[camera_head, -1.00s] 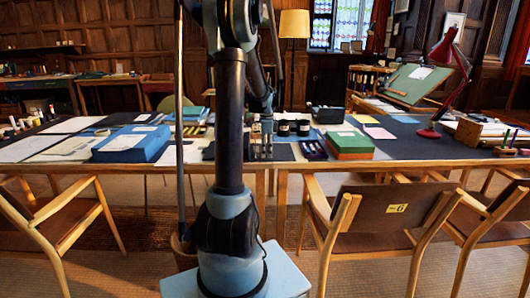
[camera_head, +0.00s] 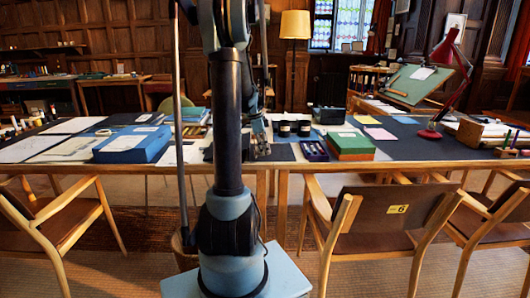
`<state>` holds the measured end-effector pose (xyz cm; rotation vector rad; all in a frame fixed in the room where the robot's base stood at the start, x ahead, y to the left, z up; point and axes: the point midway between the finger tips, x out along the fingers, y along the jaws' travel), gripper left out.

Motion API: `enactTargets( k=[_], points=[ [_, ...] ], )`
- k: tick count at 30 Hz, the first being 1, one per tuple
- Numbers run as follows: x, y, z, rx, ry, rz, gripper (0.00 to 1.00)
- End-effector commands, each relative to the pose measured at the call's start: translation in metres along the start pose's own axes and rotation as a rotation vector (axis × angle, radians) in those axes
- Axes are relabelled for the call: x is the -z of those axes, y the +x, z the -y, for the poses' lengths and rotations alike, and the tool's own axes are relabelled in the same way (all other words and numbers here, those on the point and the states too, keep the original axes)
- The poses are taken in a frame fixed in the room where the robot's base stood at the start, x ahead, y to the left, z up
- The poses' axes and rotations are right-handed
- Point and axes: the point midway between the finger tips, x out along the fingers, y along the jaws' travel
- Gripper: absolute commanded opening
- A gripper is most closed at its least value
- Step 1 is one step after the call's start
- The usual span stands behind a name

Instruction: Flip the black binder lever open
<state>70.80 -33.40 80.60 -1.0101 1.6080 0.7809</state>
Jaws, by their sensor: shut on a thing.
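A flat dark surface, seemingly the black binder (camera_head: 283,153), lies on the long table and shows on both sides of my arm. My gripper (camera_head: 262,152) is low over it, pointing down, partly hidden behind my own arm column. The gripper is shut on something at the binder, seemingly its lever. The lever is too small and too covered by the fingers to make out, so its angle cannot be told.
Dark jars (camera_head: 293,128) stand just behind and right of my gripper. A pen tray (camera_head: 314,151) and a green box (camera_head: 349,144) lie further right. A blue box (camera_head: 132,144) is at left. Chairs (camera_head: 385,225) line the table's front.

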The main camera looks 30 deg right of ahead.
Motion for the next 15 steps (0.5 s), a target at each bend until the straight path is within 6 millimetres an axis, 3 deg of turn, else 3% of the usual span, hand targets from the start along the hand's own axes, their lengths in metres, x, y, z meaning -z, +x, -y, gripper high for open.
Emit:
enactTargets(
  k=[15],
  points=[
    [-0.020,-0.015,0.000,0.000,-0.002,-0.352,0.00]
  ],
)
